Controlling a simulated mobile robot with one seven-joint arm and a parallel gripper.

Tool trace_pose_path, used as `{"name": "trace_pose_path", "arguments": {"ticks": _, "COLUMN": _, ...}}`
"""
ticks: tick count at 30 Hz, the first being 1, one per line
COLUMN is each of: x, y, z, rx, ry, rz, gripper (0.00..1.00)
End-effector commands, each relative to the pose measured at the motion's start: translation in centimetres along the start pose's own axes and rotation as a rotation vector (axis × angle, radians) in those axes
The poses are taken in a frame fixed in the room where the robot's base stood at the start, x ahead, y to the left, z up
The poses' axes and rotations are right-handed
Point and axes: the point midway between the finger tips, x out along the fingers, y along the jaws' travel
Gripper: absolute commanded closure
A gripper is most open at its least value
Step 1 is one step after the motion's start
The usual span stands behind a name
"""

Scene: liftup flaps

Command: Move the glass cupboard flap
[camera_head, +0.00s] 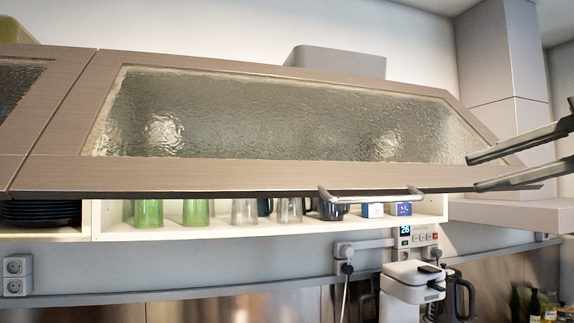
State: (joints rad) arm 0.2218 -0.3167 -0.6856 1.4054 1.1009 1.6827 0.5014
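The glass cupboard flap (230,172) has a brown frame around rippled glass. It is tilted outward, its lower edge raised off the cupboard, so a lit shelf shows beneath it. A metal bar handle (370,197) sits at its lower edge, right of centre. My gripper (471,173) comes in from the right edge of the picture. Its two fingers are apart with nothing seen between them, and they overlap the flap's lower right corner in the picture. I cannot tell whether they touch it. The fingers are right of the handle and clear of it.
The open shelf (270,230) holds green glasses (197,212), clear glasses, dark mugs and small blue-white boxes. A neighbouring flap (22,100) stands at left. A coffee machine (412,283) is below right. A grey column (500,120) and a hood (520,216) stand at right.

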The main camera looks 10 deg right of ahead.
Motion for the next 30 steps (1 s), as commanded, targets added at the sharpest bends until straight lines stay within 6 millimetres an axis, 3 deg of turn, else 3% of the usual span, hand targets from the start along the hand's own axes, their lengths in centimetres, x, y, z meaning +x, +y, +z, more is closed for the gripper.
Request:
{"name": "trace_pose_path", "arguments": {"ticks": 7, "x": -1.9, "y": 0.0, "z": 0.0, "rx": -0.001, "ry": -0.002, "rz": 0.000, "gripper": 0.74}}
{"name": "trace_pose_path", "arguments": {"ticks": 23, "x": -1.8, "y": 0.1, "z": 0.0, "rx": 0.000, "ry": -0.002, "rz": 0.003, "gripper": 0.74}}
{"name": "trace_pose_path", "arguments": {"ticks": 26, "x": -0.7, "y": 1.3, "z": -0.1, "rx": -0.002, "ry": -0.006, "rz": 0.024, "gripper": 0.74}}
{"name": "trace_pose_path", "arguments": {"ticks": 30, "x": 3.2, "y": 5.7, "z": 0.2, "rx": -0.031, "ry": -0.018, "rz": 0.121, "gripper": 0.74}}
